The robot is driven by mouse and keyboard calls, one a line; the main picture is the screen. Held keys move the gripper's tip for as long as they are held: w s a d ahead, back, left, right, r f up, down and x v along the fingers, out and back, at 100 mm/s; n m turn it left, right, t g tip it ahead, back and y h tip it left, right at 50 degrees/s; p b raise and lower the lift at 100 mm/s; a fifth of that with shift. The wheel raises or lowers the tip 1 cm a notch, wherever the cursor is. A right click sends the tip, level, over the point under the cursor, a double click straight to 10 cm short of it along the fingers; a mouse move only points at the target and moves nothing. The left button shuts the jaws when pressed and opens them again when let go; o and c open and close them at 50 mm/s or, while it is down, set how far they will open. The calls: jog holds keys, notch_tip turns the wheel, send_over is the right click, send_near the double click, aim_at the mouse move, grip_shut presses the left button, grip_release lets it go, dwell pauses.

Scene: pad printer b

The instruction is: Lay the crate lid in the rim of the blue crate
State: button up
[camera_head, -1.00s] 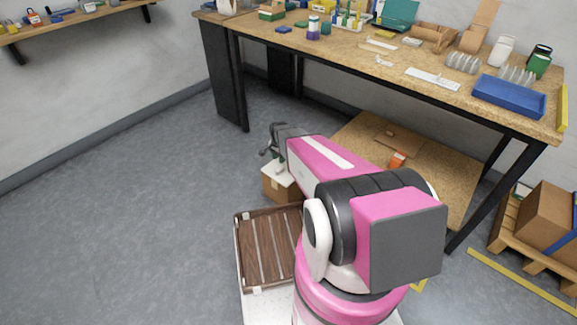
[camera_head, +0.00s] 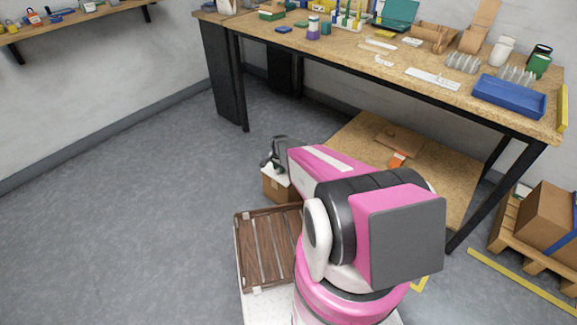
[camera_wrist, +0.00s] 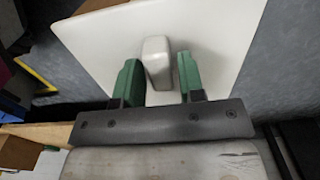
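The crate lid (camera_wrist: 225,50) is a flat white panel with a rounded, pale grey handle (camera_wrist: 156,62) at its middle. In the head view the lid (camera_head: 277,178) lies on a cardboard box on the floor, partly hidden by my arm. My gripper (camera_head: 273,160) is low over the lid. In the wrist view the green fingers of my gripper (camera_wrist: 160,75) stand on either side of the handle. A narrow gap shows at the right finger; contact at the left finger is unclear. The blue crate (camera_head: 508,98) is on the workbench at the right.
The wooden workbench (camera_head: 345,62) carries several bottles, racks and small parts. Its lower shelf (camera_head: 440,190) is to the right of my arm. A brown slatted tray (camera_head: 264,250) is close by my base. A pallet with a carton (camera_head: 545,215) stands at the right. Floor at left is clear.

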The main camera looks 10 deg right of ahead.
jog(key=c, duration=0.6)
jog(key=shift+r, duration=0.25)
jog(key=shift+r, duration=1.8)
